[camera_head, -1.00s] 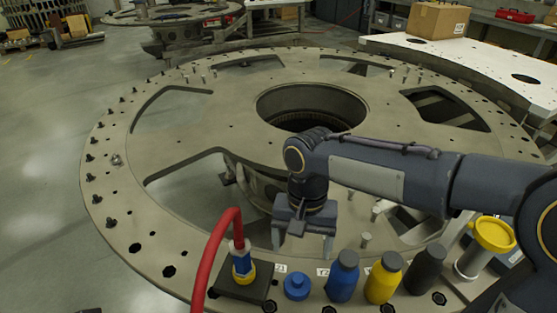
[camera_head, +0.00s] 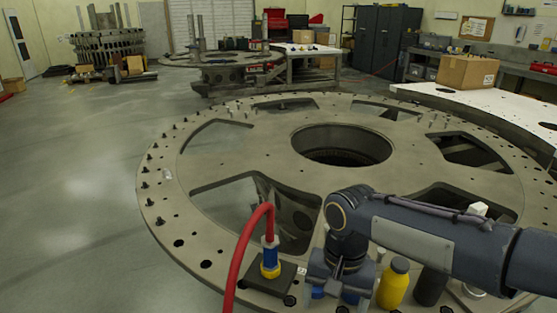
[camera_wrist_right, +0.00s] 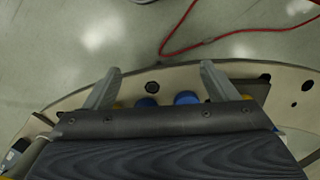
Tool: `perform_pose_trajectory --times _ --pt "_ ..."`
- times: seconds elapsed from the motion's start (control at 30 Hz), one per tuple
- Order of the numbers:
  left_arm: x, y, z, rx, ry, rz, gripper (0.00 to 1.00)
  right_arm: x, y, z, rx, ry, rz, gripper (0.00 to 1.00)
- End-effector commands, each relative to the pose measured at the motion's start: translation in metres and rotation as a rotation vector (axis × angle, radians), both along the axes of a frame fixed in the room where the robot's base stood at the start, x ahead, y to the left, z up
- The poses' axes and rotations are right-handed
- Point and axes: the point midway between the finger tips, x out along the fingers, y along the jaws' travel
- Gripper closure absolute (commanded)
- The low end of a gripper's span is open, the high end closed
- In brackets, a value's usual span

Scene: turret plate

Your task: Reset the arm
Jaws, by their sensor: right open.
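My right gripper (camera_head: 337,287) comes in from the right over the near rim of the large round turret plate (camera_head: 165,210). Its fingers (camera_wrist_right: 158,68) are spread and empty in the right wrist view. In the head view it hides most of a blue cap (camera_head: 318,292) and a blue bottle (camera_head: 351,298). Two blue tops (camera_wrist_right: 187,98) show behind the finger bases in the wrist view. A red hose (camera_head: 240,250) ends in a blue and yellow fitting (camera_head: 270,262) on a dark block (camera_head: 282,277), left of the gripper. My left gripper is not in view.
A yellow bottle (camera_head: 393,284) and a dark bottle (camera_head: 430,287) stand right of the gripper, partly behind my arm. A white table (camera_head: 480,103) with a cardboard box (camera_head: 467,72) stands at back right. The floor at left (camera_head: 80,190) is clear.

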Motion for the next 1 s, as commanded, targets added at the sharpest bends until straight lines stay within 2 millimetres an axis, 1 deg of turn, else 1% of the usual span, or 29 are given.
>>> perform_pose_trajectory --times 0.37,0.57,0.67,0.83,0.9,1.0 --pt "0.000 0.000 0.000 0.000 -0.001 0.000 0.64 -0.019 -0.031 0.009 0.089 -0.071 0.020 0.21" --pt "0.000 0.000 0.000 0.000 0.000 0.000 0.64 -0.040 -0.055 0.012 0.159 -0.152 0.041 0.21" --pt "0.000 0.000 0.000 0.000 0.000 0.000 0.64 -0.055 -0.068 0.013 0.198 -0.214 0.054 0.21" --pt "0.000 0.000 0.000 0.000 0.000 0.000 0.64 -0.090 -0.092 0.007 0.256 -0.383 0.081 0.21" --pt "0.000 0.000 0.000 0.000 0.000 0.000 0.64 -0.105 -0.098 0.002 0.267 -0.460 0.093 0.21" --pt "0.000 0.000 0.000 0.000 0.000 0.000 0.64 -0.118 -0.102 -0.005 0.265 -0.551 0.108 0.21"
